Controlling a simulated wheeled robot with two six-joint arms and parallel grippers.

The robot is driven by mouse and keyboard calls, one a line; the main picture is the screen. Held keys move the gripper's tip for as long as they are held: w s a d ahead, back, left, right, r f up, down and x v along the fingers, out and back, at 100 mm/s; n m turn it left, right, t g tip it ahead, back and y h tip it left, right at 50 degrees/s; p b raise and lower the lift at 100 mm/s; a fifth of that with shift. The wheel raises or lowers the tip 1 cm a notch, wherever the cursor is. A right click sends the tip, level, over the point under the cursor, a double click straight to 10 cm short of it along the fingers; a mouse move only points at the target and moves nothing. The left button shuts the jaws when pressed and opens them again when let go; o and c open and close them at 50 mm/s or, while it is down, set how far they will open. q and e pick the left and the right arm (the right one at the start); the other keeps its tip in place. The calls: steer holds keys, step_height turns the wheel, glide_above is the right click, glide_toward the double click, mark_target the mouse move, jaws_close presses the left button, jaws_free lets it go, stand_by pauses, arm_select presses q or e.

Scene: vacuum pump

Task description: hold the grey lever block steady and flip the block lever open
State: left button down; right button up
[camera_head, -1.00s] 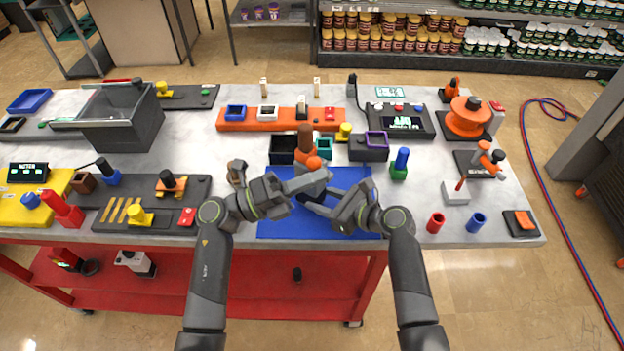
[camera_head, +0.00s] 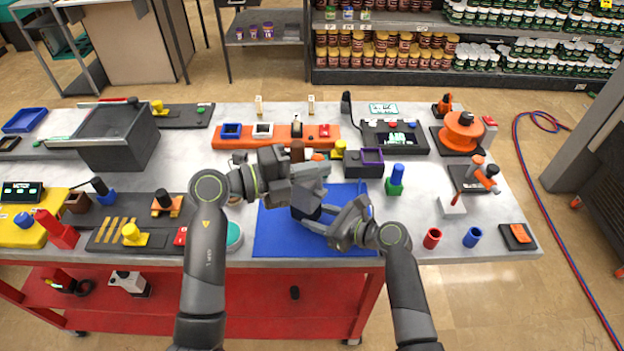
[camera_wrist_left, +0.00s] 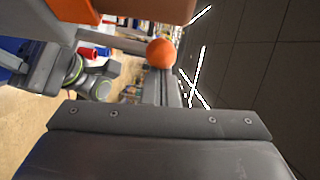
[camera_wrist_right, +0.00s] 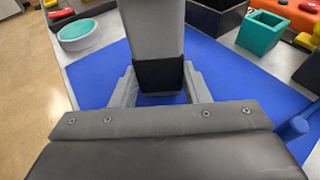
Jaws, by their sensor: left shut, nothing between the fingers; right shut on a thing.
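My right gripper (camera_head: 312,214) is shut on the lever block (camera_head: 305,204) above the blue mat. Its dark lower face (camera_wrist_right: 160,76) shows between the fingers in the right wrist view. An orange ball (camera_wrist_left: 160,53), which looks like the lever's knob, shows in the left wrist view at the end of a grey bar (camera_wrist_left: 112,48). My left gripper (camera_head: 324,170) is shut and empty, just above the block. Its fingertips in the left wrist view (camera_wrist_left: 166,76) are close to the ball; I cannot tell whether they touch. The left gripper hides most of the lever in the head view.
The blue mat (camera_head: 275,238) lies below both grippers. A teal disc (camera_head: 234,236) is left of it.

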mark_target(315, 156)
arm_select(q)
steer(key=shift+w+d+r+n+g+y, duration=0.15)
steer(key=shift+w+d+n+g+y, duration=0.05)
steer(key=shift+w+n+y, duration=0.25)
steer(key=shift+w+d+r+n+g+y, duration=0.15)
steer(key=shift+w+n+g+y, duration=0.15)
steer(key=shift+w, duration=0.25)
arm_select(e)
steer(key=shift+f, duration=0.2)
arm_select(q)
steer(key=shift+w+d, duration=0.2)
steer(key=shift+w, duration=0.35)
arm_select(e)
steer(key=shift+s+d+f, duration=0.1)
